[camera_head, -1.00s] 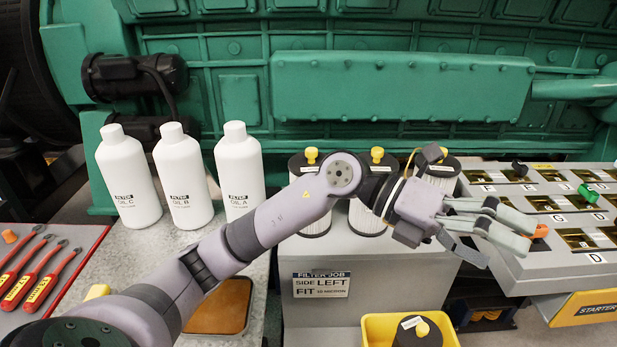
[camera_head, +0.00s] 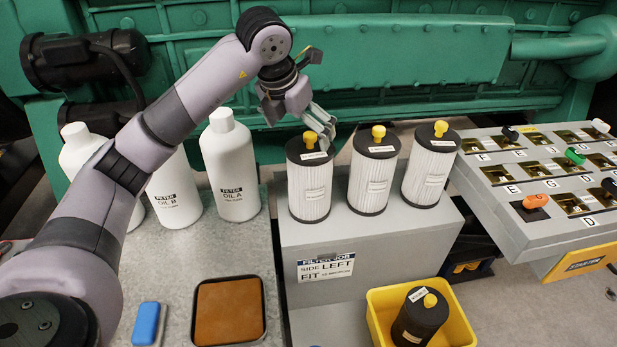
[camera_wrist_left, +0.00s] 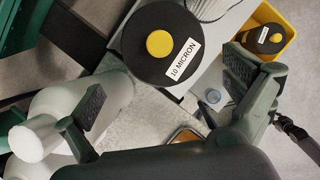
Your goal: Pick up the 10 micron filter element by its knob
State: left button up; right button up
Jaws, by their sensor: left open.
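The 10 micron filter element (camera_head: 310,188) is the leftmost of three white pleated cartridges with black caps on the grey stand. Its label reads "10 MICRON" in the left wrist view (camera_wrist_left: 168,55), beside its round yellow knob (camera_wrist_left: 160,43). In the head view the knob (camera_head: 309,139) stands upright on the cap. My left gripper (camera_head: 322,128) is above and just behind this element, pointing down. Its fingers are open and empty, spread wide in the left wrist view (camera_wrist_left: 165,92), with the knob beyond the fingertips and not between them. My right gripper is not in view.
Two more filter elements (camera_head: 373,178) (camera_head: 430,172) stand close to the right. White oil bottles (camera_head: 231,168) are at the left. A yellow bin (camera_head: 456,325) holds a dark filter (camera_head: 419,318). A slotted tray (camera_head: 490,200) is at right, a brown-filled tray (camera_head: 230,312) in front.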

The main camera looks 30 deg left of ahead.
aim_at(307, 148)
pick_arm(q)
jog(key=x, duration=0.4)
jog(key=shift+d+f+p, duration=0.1)
jog(key=shift+d+p, duration=0.05)
jog(key=shift+p, duration=0.15)
jog(key=shift+p+x, duration=0.85)
jog(key=shift+x, duration=1.8)
jog(key=shift+w, duration=0.1)
jog(key=shift+c, duration=0.6)
jog(key=c, duration=1.5)
jog(key=shift+c, duration=0.2)
jog(key=shift+w, duration=0.1)
